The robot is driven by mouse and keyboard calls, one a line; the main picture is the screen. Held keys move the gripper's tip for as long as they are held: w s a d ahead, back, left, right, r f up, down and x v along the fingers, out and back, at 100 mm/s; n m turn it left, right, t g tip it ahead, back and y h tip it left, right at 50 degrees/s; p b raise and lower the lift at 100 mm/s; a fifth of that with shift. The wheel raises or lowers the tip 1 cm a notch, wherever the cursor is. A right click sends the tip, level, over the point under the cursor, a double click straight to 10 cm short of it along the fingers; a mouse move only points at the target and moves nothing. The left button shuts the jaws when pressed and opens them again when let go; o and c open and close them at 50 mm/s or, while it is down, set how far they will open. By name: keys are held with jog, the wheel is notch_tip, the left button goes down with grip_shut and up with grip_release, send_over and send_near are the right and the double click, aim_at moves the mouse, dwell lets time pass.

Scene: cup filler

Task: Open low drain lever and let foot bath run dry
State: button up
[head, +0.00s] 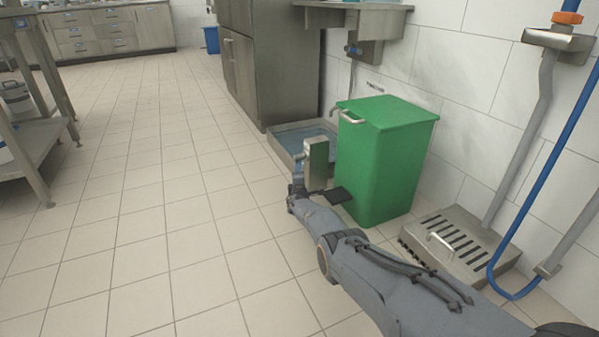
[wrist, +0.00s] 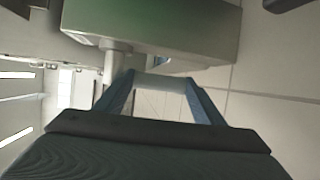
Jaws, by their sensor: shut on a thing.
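The foot bath (head: 283,146) is a low steel basin on the floor by the wall, with bluish water in it. A grey-green upright box (head: 319,163) stands at its near corner; its face fills the top of the wrist view (wrist: 150,25). The drain lever's pale shaft (wrist: 114,60) comes out from under that box in the wrist view. My gripper (head: 297,184) is low beside the box in the head view. In the wrist view its two blue fingers (wrist: 165,88) are shut on the pale lever bar between them. The lever is mostly hidden in the head view.
A slotted steel drain box (head: 460,247) and a blue hose (head: 545,180) are farther right. Tiled floor at left is clear up to a steel table (head: 30,150).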

jog(key=shift+f, duration=0.25)
jog(key=shift+a, duration=0.1)
jog(key=o, duration=1.5)
jog(key=shift+a+r, duration=0.1)
jog(key=shift+a, duration=0.1)
jog(key=shift+s+d+p, duration=0.1)
jog(key=shift+d+p, duration=0.05)
jog(key=shift+p, duration=0.25)
jog(key=shift+s+a+r+p, duration=0.1)
jog(key=shift+s+r+p, duration=0.05)
jog(key=shift+s+p, duration=1.2)
jog(key=shift+s+a+r+p, duration=0.1)
jog(key=shift+s+r+p, duration=0.1)
jog(key=shift+s+p, duration=1.1)
jog(key=shift+s+r+p, duration=0.15)
jog(key=shift+s+p, duration=0.95)
jog(key=shift+p, duration=0.45)
